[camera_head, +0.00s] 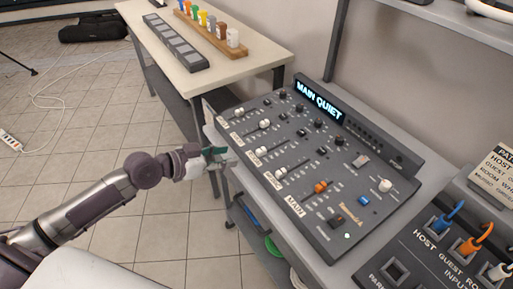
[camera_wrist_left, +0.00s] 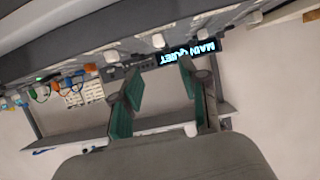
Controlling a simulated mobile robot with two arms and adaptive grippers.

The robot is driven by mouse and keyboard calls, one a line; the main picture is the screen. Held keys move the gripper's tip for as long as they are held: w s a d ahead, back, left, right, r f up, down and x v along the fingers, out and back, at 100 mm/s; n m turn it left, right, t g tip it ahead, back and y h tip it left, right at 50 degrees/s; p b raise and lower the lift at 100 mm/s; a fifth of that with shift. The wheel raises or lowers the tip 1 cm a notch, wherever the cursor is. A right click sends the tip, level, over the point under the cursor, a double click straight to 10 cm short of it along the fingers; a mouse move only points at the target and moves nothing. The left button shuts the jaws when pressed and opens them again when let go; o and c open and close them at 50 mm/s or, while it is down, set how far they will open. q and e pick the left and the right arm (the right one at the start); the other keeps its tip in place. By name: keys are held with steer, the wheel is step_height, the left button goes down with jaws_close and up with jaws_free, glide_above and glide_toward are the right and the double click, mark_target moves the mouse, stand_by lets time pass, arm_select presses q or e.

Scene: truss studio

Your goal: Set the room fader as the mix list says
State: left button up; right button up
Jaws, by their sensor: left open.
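The grey mixing console (camera_head: 335,160) stands on the bench at the right. Its lit display (camera_head: 320,101) reads "MAIN QUIET" and also shows, upside down, in the left wrist view (camera_wrist_left: 190,53). White fader caps (camera_head: 264,152) sit in slots along its left part, with an orange cap (camera_head: 320,186) on the strip labelled MAIN. The other strip labels are too small to read, so I cannot tell which is the room fader. My left gripper (camera_head: 226,157) is open and empty beside the console's left edge. Its green-padded fingers (camera_wrist_left: 158,78) show apart in the wrist view. No mix list is readable.
A patch panel (camera_head: 440,255) with coloured plugs lies right of the console, below a printed patch card (camera_head: 494,165). A side table (camera_head: 215,60) holds a wooden rack of coloured pieces and a grey strip. Open tiled floor (camera_head: 80,130) lies left.

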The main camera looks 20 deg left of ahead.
mark_target(260, 150)
arm_select(q)
steer(key=p+x, duration=0.1)
steer(key=x, duration=0.9)
steer(key=shift+w+d+p, duration=0.1)
steer(key=shift+w+p, duration=0.05)
steer(key=shift+p, duration=0.15)
steer(key=shift+w+d+f, duration=0.4)
steer(key=shift+w, duration=0.1)
arm_select(e)
steer(key=shift+w+r, duration=0.3)
steer(key=shift+r, duration=0.2)
steer(key=shift+w+r, duration=0.3)
steer(key=shift+r, duration=0.2)
arm_select(q)
steer(key=shift+c, duration=0.4)
jaws_close()
arm_select(e)
steer(key=shift+s, duration=0.1)
